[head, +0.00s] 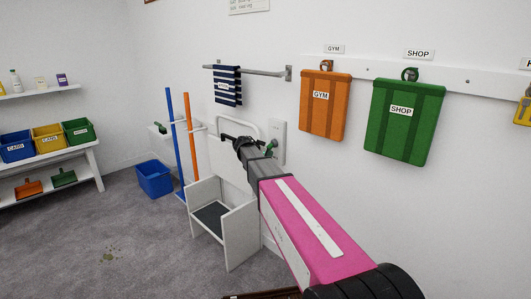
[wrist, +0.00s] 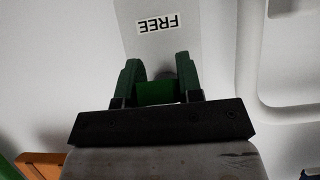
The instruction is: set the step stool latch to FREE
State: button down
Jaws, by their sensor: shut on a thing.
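The step stool (head: 238,234) is white with a dark tread and stands against the wall. A pale latch plate (head: 279,135) is on the wall just above it, with a small green latch lever (head: 271,147). In the wrist view the plate (wrist: 185,42) carries an upside-down FREE label (wrist: 160,23). My gripper (wrist: 160,90) is shut on the green lever (wrist: 158,93), which shows between its fingers, a little below the label in the picture. The fingers hide part of the lever, and I cannot tell its exact setting.
A white rail (wrist: 250,60) runs beside the plate. Blue and orange poles (head: 188,125) and a blue bin (head: 154,178) stand left of the stool. A towel (head: 228,87) hangs above. Orange and green bags (head: 405,125) hang at right. The floor at left is mostly open.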

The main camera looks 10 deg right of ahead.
jog(key=shift+w+d+f+t+h, duration=0.2)
jog(key=shift+f+t+h, duration=0.15)
jog(key=shift+t+h, duration=0.35)
jog(key=c, duration=0.8)
grip_release()
jog(key=shift+s, duration=0.1)
jog(key=v, duration=1)
jog(key=shift+s+a, duration=0.15)
jog(key=shift+a, duration=0.2)
